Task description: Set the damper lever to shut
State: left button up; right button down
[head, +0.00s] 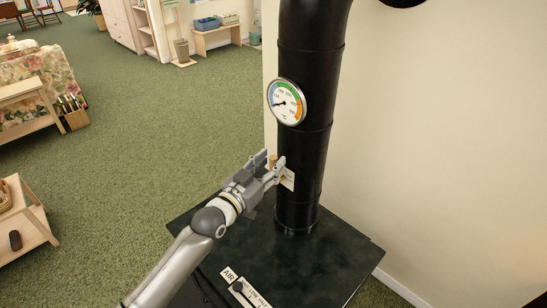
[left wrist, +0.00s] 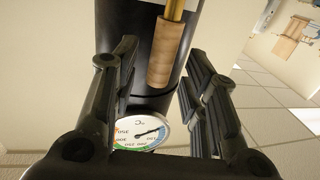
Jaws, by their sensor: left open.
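The damper lever has a brass rod and a wooden handle (left wrist: 168,53) on the black stove pipe (head: 306,60). In the head view the handle's end (head: 272,161) shows by my left gripper, and a pale label plate (head: 289,180) is partly covered behind the fingers. My left gripper (head: 269,167) is open beside the pipe. In the left wrist view the handle lies between its two fingers (left wrist: 163,70), with gaps on both sides; I see no contact. The lever's pivot and the plate's wording are hidden. My right gripper is not in view.
A round thermometer (head: 287,102) sits on the pipe above the lever and also shows in the left wrist view (left wrist: 146,132). The dark stove top (head: 325,256) lies below, with an "AIR" label (head: 228,274) at its front. A cream wall (head: 435,130) stands right behind.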

pick_arm(q)
jog(key=shift+x, duration=1.1)
jog(key=shift+c, duration=0.2)
grip_shut()
